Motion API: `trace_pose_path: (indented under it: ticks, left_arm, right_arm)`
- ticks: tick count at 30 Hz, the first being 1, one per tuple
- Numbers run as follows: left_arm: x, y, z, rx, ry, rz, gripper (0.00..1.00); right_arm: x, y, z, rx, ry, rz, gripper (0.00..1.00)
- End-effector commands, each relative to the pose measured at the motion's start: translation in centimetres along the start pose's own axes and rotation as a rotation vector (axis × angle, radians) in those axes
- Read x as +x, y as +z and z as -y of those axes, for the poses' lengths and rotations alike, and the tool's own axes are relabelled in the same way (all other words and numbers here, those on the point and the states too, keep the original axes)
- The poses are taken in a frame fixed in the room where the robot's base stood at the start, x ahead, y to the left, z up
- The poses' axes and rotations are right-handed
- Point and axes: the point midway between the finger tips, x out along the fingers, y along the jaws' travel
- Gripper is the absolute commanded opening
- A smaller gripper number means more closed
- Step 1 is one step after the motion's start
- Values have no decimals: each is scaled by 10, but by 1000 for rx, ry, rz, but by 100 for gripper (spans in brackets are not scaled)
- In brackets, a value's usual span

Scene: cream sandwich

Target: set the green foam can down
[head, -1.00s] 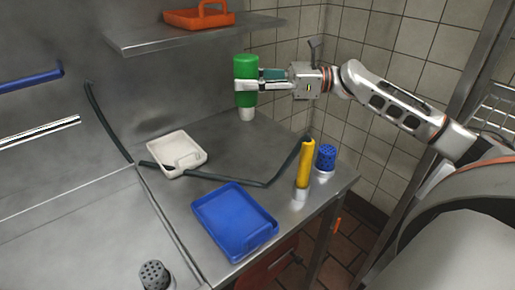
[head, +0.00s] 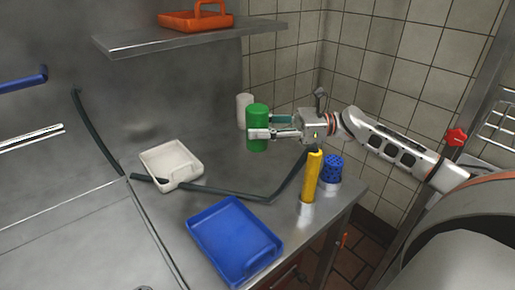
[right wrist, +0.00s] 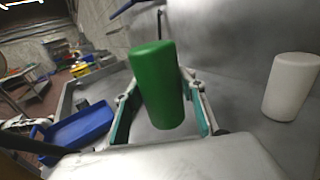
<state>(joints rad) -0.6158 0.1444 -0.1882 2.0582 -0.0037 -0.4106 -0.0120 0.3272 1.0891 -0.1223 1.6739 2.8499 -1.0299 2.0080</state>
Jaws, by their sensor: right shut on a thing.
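The green foam can (head: 257,128) is upright near the back of the steel counter in the head view. My right gripper (head: 263,127) is shut on it from the right, one finger on each side. In the right wrist view the green can (right wrist: 158,85) stands between the two finger pads and looks slightly tilted. Its base is low over the counter (head: 217,172); I cannot tell whether it touches. My left gripper is in neither view.
A white can (head: 243,108) stands just behind the green one. A yellow bottle (head: 311,177) and a blue perforated cup (head: 331,168) stand at the right edge. A white tray (head: 172,165), dark hose and blue tray (head: 234,239) lie in front. A shelf (head: 180,36) with an orange tray (head: 195,18) hangs above.

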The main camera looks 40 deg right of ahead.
Motion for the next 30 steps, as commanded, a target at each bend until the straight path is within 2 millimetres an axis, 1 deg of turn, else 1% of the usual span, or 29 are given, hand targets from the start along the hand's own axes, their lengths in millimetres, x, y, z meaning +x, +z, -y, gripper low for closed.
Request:
trace_pose_path:
  ticks: [4, 7, 13, 16, 18, 22, 29, 30]
  left_arm:
    - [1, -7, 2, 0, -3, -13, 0]
    - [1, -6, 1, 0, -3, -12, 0]
    - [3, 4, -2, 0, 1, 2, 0]
    - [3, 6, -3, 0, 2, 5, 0]
    - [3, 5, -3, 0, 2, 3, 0]
    - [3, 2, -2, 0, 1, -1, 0]
    - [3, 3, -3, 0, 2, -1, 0]
    - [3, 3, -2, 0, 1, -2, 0]
  right_arm:
    - [0, -6, 0, -2, 0, 3, 6]
    - [0, -13, 0, -1, 0, 3, 6]
    - [0, -47, 0, 4, -1, 2, 6]
    - [0, -59, 0, 2, 0, 2, 6]
    - [0, -62, 0, -2, 0, 3, 6]
    - [0, -61, 0, -4, 0, 3, 6]
    - [0, -65, 0, -2, 0, 3, 6]
    - [0, -67, 0, -2, 1, 1, 42]
